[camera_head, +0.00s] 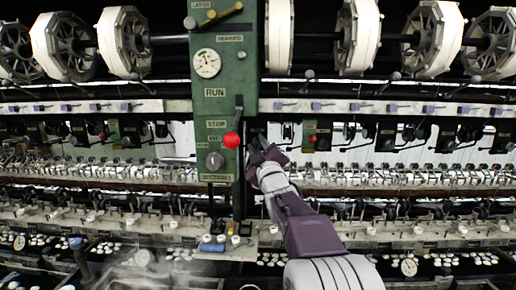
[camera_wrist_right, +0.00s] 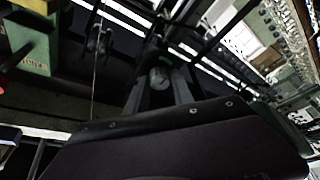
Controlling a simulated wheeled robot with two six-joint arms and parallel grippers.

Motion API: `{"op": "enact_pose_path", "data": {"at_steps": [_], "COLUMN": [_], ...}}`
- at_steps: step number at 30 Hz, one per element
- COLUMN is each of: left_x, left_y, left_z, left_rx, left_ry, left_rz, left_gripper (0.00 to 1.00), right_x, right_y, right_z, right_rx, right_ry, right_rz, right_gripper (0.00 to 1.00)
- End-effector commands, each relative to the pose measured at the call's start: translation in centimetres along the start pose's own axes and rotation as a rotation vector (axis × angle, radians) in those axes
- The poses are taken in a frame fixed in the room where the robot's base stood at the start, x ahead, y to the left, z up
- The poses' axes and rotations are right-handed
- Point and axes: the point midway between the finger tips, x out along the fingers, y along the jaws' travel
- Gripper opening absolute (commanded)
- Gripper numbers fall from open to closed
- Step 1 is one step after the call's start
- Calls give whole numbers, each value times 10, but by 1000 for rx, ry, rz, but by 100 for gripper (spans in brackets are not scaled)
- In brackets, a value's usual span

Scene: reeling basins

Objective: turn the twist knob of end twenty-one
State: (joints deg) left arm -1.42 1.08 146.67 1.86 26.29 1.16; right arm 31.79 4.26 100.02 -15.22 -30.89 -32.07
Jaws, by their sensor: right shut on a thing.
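My right gripper (camera_head: 260,148) reaches in from the lower right, just right of the green control post (camera_head: 213,110). In the right wrist view the fingers of my right gripper (camera_wrist_right: 161,88) are shut on a small greyish knob (camera_wrist_right: 159,76), seen end-on between the fingertips. In the head view that knob is hidden by the gripper and the post. No number can be read beside it, so I cannot tell from the frames which end it belongs to. My left gripper is not in view.
The post carries a gauge (camera_head: 206,63), a red ball lever (camera_head: 231,140) and a grey dial (camera_head: 215,161), close left of my gripper. White reels (camera_head: 362,36) line the top. A long row of reeling fittings and basins runs across below.

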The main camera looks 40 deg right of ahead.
Motion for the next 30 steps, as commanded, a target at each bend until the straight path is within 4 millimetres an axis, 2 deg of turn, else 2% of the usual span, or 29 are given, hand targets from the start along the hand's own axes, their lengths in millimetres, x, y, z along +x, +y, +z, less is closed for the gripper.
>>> {"op": "enact_pose_path", "data": {"at_steps": [1,3,10,11,13,23,26,30], "left_x": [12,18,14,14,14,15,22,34], "left_y": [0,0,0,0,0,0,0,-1], "left_z": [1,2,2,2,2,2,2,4], "left_rx": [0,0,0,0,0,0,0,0], "left_ry": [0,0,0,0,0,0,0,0], "left_rz": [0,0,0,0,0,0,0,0], "left_gripper": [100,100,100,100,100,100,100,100], "right_x": [-2,-2,0,0,0,-2,-13,-42], "right_y": [-4,-4,0,0,0,-1,-2,-3], "right_z": [3,3,0,0,0,1,1,2], "right_rx": [15,37,43,43,43,42,42,41], "right_ry": [3,3,1,0,0,1,2,2], "right_rz": [9,18,19,18,18,19,20,21], "right_gripper": [0,0,0,32,51,51,51,51]}}
